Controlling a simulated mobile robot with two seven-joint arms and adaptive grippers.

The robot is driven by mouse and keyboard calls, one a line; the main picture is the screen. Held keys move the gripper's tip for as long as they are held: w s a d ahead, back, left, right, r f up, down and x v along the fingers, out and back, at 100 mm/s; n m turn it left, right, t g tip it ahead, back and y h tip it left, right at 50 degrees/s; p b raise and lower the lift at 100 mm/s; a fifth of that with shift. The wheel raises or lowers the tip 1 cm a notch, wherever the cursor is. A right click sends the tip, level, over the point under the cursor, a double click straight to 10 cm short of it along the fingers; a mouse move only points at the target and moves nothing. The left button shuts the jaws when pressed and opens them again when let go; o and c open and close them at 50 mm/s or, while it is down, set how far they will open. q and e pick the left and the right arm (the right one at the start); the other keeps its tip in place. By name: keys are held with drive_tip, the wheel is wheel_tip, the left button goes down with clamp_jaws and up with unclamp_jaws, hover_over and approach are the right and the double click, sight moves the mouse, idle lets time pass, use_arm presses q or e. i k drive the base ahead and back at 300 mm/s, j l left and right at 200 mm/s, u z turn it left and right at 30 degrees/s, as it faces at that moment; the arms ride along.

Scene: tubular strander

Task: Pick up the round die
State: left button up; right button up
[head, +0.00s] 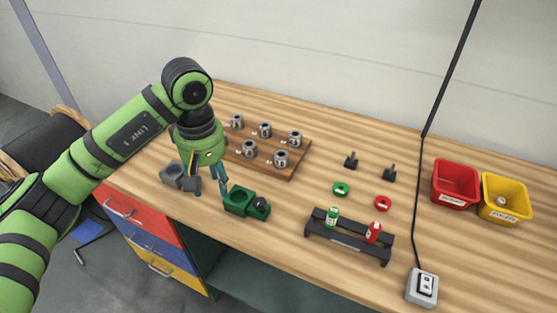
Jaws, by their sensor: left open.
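My left gripper (210,190) is open and points down over the left part of the bench, with nothing seen between its fingers. A small dark round piece (260,203) sits at the right end of the green block. Several silver cylindrical pieces, one of them here (281,158), stand on a wooden board (293,174) behind the gripper. I cannot tell which piece is the round die. My right gripper is out of view.
A black rack (346,243) holds a green bottle (332,217) and a red bottle (373,232). Red (456,200) and yellow (505,212) bins and a switch box (422,288) are right.

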sight(281, 157)
drive_tip(key=i+j+z, duration=0.2)
drive_tip(key=j+z, duration=0.25)
drive_tip(key=i+j+z, duration=0.1)
drive_tip(key=j+z, duration=0.8)
drive_tip(key=i+j, duration=0.05)
drive_tip(key=j, duration=0.05)
